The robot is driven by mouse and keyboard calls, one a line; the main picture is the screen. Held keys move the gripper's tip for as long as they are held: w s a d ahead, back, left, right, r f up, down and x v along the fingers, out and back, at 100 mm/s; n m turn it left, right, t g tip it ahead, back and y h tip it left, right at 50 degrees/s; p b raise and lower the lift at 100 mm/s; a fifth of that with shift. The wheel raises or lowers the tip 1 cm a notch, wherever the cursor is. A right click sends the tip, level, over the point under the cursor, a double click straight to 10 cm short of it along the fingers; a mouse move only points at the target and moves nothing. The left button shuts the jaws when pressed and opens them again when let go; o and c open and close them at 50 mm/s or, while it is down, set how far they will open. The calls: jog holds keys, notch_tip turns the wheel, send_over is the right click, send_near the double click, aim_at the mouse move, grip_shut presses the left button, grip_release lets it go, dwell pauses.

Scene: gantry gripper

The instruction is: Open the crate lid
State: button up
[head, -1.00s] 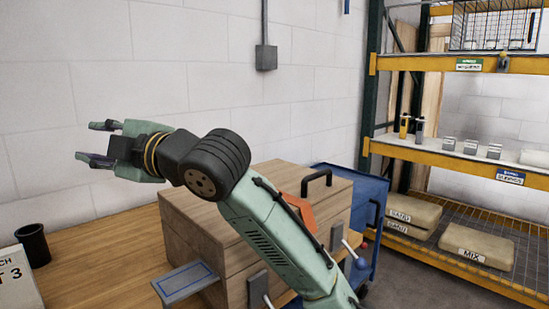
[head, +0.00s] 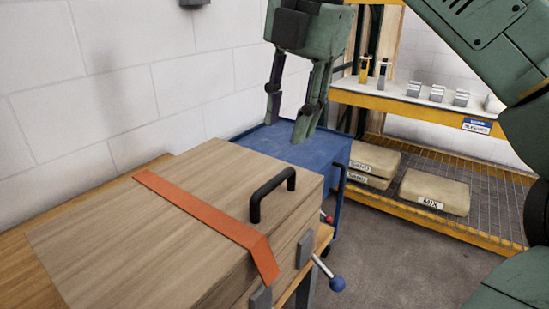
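The wooden crate (head: 285,262) stands on a wooden bench. Its lid (head: 120,235) is shut, with a black handle (head: 270,193) on top near the right end. An orange strap (head: 205,215) lies across the lid and bends down over the front edge. Grey latch plates (head: 304,248) sit on the crate's front side. My gripper (head: 287,128) points down, its fingers spread with nothing between them. In the picture it is just above and behind the handle, apart from it.
A blue cart (head: 333,150) stands behind the crate's right end. A lever with a blue ball (head: 337,284) sticks out at the bench front. A yellow rack (head: 415,110) with sacks (head: 434,190) stands at right. Bare floor lies between.

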aim_at(275, 179)
jog(key=f, duration=0.3)
jog(key=a+f, duration=0.1)
jog(key=f, duration=0.2)
jog(key=w+f, duration=0.1)
jog(key=f, duration=0.2)
jog(key=shift+a+f, duration=0.35)
jog(key=shift+f, duration=0.05)
jog(key=shift+c, duration=0.3)
grip_shut()
